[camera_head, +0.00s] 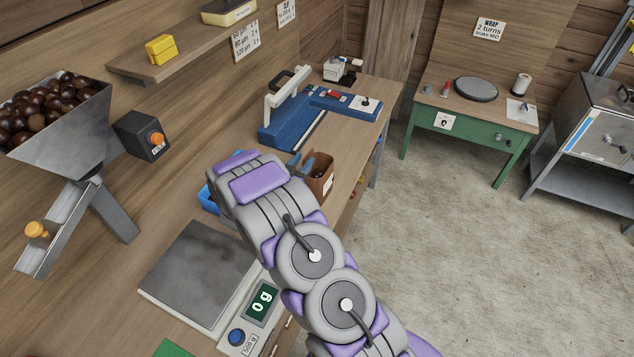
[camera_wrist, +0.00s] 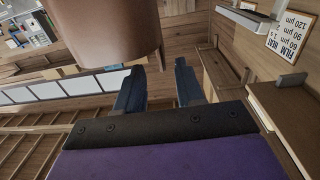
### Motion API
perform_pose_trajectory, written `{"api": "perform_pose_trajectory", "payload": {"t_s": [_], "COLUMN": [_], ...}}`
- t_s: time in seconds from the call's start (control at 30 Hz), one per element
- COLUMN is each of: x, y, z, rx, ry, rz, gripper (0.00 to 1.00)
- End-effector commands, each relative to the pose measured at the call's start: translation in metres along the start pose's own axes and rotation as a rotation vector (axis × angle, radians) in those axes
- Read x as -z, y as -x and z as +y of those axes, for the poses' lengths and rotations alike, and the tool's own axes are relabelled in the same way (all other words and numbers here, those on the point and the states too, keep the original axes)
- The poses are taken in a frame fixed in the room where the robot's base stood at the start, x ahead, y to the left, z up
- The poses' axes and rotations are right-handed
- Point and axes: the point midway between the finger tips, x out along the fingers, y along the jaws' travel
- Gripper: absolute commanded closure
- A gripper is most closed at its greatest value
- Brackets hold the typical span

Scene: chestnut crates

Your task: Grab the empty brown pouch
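The brown pouch (camera_head: 321,167) stands upright on the workbench, with a white label low on its side. Whether it is empty cannot be seen. My gripper (camera_head: 304,165) is beside the pouch, on its left, with part of it hidden behind my arm. In the wrist view, the pouch (camera_wrist: 105,30) fills the upper left, close to the left fingertip. My gripper (camera_wrist: 159,68) is open there, and the gap between its dark blue fingers shows no pouch. Whether a finger touches the pouch cannot be told.
A blue sealer (camera_head: 285,120) stands behind the pouch on the bench (camera_head: 362,95). A blue container (camera_head: 208,199) is partly hidden by my arm. A scale (camera_head: 205,275) reading 0 g is in front. A chestnut hopper (camera_head: 65,125) is at left. Open floor lies at right.

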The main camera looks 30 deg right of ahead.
Motion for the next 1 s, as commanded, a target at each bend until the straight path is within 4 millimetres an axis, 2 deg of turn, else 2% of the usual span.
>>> {"api": "perform_pose_trajectory", "payload": {"t_s": [0.27, 0.63, 0.93, 1.0], "x": [-0.002, -0.010, -0.010, -0.010], "y": [-0.016, -0.060, -0.064, -0.064], "z": [0.000, -0.004, -0.004, -0.004], "rx": [0.000, 0.000, 0.001, 0.001], "ry": [0.001, -0.001, 0.000, 0.000], "rz": [-0.001, 0.000, -0.001, -0.001], "gripper": [0.63, 0.63, 0.63, 0.68]}}
